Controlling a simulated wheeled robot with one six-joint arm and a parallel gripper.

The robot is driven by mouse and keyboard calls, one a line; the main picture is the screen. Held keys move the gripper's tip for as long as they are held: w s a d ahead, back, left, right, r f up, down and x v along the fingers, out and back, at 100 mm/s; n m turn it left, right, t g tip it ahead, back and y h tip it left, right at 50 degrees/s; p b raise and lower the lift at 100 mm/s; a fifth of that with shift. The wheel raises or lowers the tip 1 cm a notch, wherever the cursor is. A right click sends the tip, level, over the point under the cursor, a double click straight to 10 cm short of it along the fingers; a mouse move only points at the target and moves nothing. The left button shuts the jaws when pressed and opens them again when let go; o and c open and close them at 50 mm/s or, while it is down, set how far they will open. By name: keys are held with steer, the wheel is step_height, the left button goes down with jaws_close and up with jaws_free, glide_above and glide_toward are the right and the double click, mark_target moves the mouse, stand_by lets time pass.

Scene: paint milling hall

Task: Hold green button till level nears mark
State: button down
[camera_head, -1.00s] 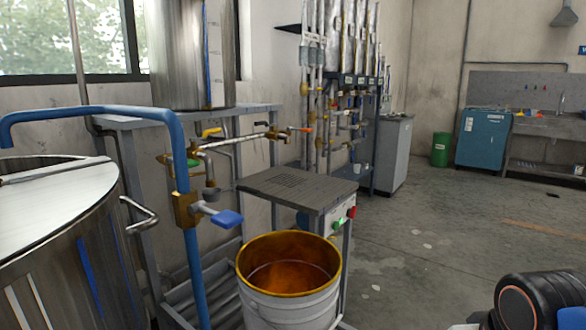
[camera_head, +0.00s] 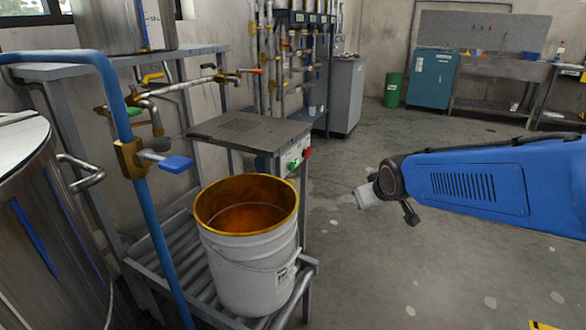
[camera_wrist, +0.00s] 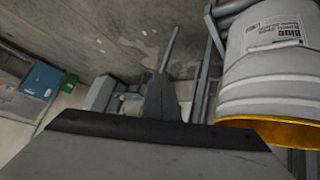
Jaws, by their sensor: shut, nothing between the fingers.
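A small green button (camera_head: 293,166) sits on the light front panel (camera_head: 298,154) of a control box under a dark slotted worktop (camera_head: 248,134), in the head view. A red button (camera_head: 308,153) is beside it. My gripper (camera_head: 366,197) is shut and empty, to the right of the panel and lower in the picture, apart from it. A white bucket (camera_head: 245,270) with orange-brown liquid (camera_head: 248,217) stands left of it; no level mark is clear inside. A steel tank (camera_head: 105,25) at upper left has a pale strip (camera_head: 152,24) with unreadable markings. The wrist view shows the bucket (camera_wrist: 265,75) upside down.
The bucket stands on a grey roller stand (camera_head: 172,255). A blue pipe (camera_head: 120,115) with a blue-handled valve (camera_head: 175,163) rises on the left, near a steel vessel (camera_head: 30,200). Open concrete floor (camera_head: 410,260) lies to the right and beneath my arm.

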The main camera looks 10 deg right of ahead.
mark_target(292, 166)
steer(key=w+a+f+n+t+y, duration=0.1)
steer(key=w+f+t, duration=0.1)
steer(key=w, duration=0.7)
steer(key=w+a+f+n+t+y, duration=0.1)
steer(key=w+a+f+n, duration=0.1)
steer(key=w, duration=0.7)
steer(key=w+a+f+n+t+y, duration=0.1)
steer(key=w+f+n+t, duration=0.1)
steer(key=w, duration=0.7)
steer(key=shift+w+a+f+t, duration=0.25)
steer(key=shift+w+f+t, duration=0.05)
steer(key=shift+f, duration=0.5)
steer(key=shift+a, duration=0.15)
steer(key=w+a, duration=0.5)
steer(key=a, duration=0.2)
steer(key=shift+w, duration=0.15)
stand_by(0.5)
steer(key=shift+w+a, duration=0.2)
steer(key=shift+a, duration=0.05)
steer(key=shift+w+a, duration=0.25)
steer(key=shift+a, duration=0.15)
stand_by(2.3)
